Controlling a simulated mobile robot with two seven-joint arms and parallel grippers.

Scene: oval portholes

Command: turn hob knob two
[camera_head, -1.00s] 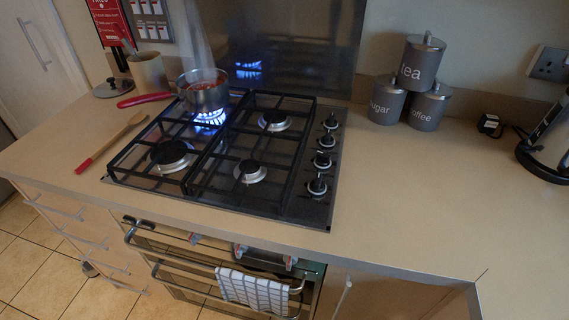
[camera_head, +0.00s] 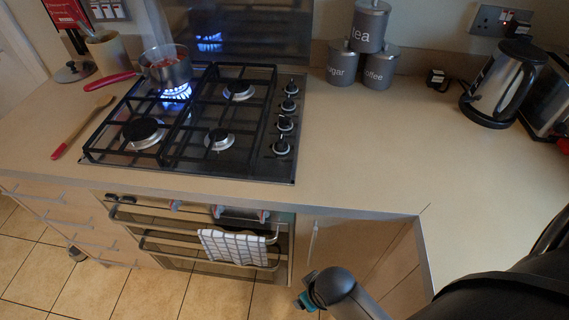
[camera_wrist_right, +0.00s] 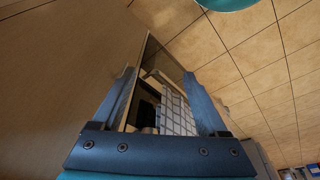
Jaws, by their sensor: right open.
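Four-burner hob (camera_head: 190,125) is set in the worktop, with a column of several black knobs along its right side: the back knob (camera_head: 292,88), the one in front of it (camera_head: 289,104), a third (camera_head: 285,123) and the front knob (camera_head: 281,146). No label shows which is knob two. My right arm enters the head view from the lower right, low in front of the worktop, well away from the knobs. In the right wrist view my right gripper (camera_wrist_right: 159,75) is open and empty, with the checked towel beyond its fingers. My left gripper is out of view.
A pan (camera_head: 166,68) with red contents stands over a lit back-left burner. Canisters (camera_head: 361,60) and a kettle (camera_head: 503,85) stand at the back right. The worktop right of the knobs is clear. A checked towel (camera_head: 233,247) hangs on the oven handle.

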